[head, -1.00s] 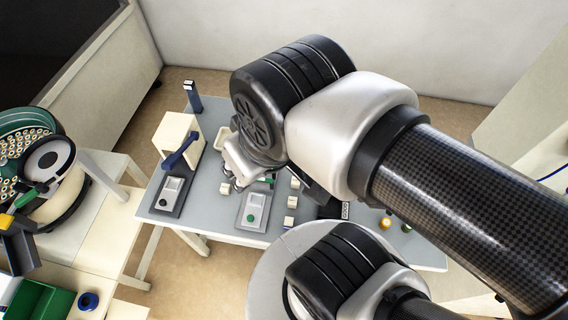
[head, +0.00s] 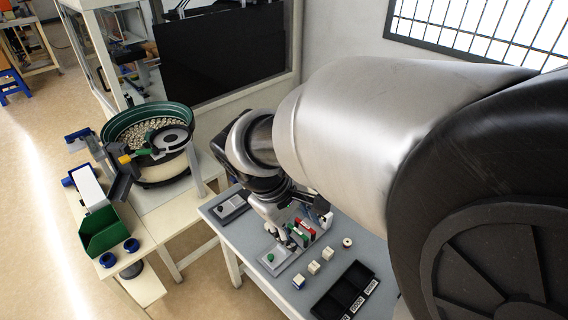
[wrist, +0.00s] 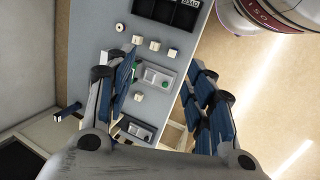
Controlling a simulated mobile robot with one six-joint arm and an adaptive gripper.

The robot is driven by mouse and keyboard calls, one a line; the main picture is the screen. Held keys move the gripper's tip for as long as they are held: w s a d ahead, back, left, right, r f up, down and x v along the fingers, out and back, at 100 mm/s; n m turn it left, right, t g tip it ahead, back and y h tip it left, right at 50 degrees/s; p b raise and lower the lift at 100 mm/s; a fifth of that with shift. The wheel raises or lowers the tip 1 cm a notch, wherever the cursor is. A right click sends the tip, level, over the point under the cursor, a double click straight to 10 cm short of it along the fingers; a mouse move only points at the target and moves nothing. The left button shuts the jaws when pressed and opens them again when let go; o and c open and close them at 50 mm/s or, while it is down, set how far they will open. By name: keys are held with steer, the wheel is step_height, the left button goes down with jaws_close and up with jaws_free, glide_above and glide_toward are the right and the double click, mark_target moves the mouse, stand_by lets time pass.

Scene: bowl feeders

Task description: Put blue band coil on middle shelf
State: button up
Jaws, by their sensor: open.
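I cannot tell whether either is the blue band coil. Small pale blocks (head: 314,267) stand in a row on the grey table, and the front one (head: 299,282) shows some blue. A round white piece (head: 347,242) stands behind them; it also shows in the wrist view (wrist: 120,27). My gripper (wrist: 161,75) is open and empty above the grey table, its blue-padded fingers wide apart. I cannot make out a middle shelf in either view.
A bowl feeder (head: 150,135) and a green bin (head: 100,232) stand left of the grey table (head: 235,240). A black compartment tray (head: 343,292) lies at the front right. A grey fixture with a green button (head: 282,257) lies below my gripper. Floor is free at the far left.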

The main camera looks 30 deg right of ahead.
steer(key=w+d+f+n+g+h, duration=0.1)
steer(key=w+d+f+n+h, duration=0.2)
steer(key=w+f, duration=0.3)
steer(key=w+d+f+n+g+h, duration=0.2)
steer(key=w+d+f+n, duration=0.15)
steer(key=f, duration=0.45)
steer(key=n+t+h, duration=0.2)
steer(key=n+h, duration=0.2)
steer(key=n, duration=0.3)
glide_toward(346, 242)
steer(key=shift+b+x, duration=0.75)
steer(key=shift+x, duration=0.45)
steer(key=shift+b+x, duration=0.6)
steer(key=shift+x, duration=2.85)
steer(key=shift+c, duration=0.3)
steer(key=shift+a, duration=0.1)
steer(key=c, duration=1.1)
